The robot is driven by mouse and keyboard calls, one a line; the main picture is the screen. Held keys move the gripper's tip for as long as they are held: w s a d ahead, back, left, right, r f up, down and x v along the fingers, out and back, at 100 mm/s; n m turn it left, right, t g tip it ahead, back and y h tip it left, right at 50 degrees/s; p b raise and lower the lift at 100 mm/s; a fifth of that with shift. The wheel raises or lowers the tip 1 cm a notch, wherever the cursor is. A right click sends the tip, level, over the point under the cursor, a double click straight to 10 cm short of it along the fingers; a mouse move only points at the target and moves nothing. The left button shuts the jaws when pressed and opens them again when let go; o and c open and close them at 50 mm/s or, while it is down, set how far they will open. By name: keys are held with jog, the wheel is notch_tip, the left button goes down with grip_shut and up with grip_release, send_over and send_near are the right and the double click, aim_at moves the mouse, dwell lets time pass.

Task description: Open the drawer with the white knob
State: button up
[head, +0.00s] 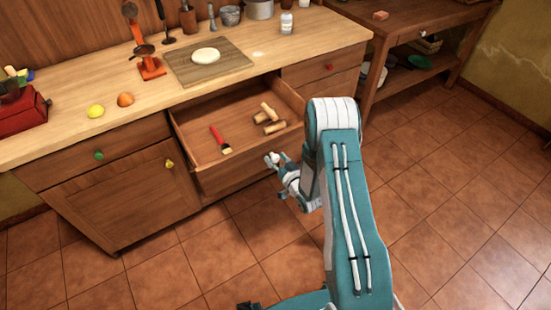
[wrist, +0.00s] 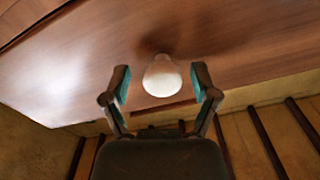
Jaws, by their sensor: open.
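The drawer (head: 190,143) is pulled well out of the counter in the head view, and its inside shows. It holds a red-handled brush (head: 219,138) and several tan, cork-like cylinders (head: 268,116). In the wrist view its wooden front (wrist: 230,40) fills the upper part, with the white knob (wrist: 162,79) near the middle. My gripper (head: 277,162) is at the drawer's front. Its two fingers (wrist: 160,76) are spread, one on each side of the knob, with a visible gap on both sides.
On the counter stand a cutting board (head: 185,69) with dough, a lemon (head: 95,111), an orange (head: 125,99) and a white bottle (head: 286,23). A green-knobbed drawer (head: 65,160) is shut at left, a red-knobbed one (head: 305,72) at right. Tiled floor is clear at right.

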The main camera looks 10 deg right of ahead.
jog(key=shift+s, duration=0.1)
jog(key=v, duration=1.2)
jog(key=w+r+n+g+h, duration=0.25)
jog(key=w+r, duration=0.35)
jog(key=r, duration=0.3)
jog(key=s+d+r+m+g+h, duration=0.1)
jog(key=s+r+g+h, duration=0.25)
jog(key=r, duration=0.95)
jog(key=s+a+r+g, duration=0.2)
jog(key=s+r, duration=0.1)
jog(key=s, duration=0.5)
jog(key=s+a+r+m+g, duration=0.1)
jog(key=s+r, duration=0.3)
jog(key=s, duration=0.5)
jog(key=s+a+r+g, duration=0.2)
jog(key=s+r, duration=0.2)
jog(key=s, duration=0.4)
jog(key=shift+a+r+g, duration=0.25)
jog(key=shift+a+g, duration=0.05)
jog(key=shift+a, duration=0.1)
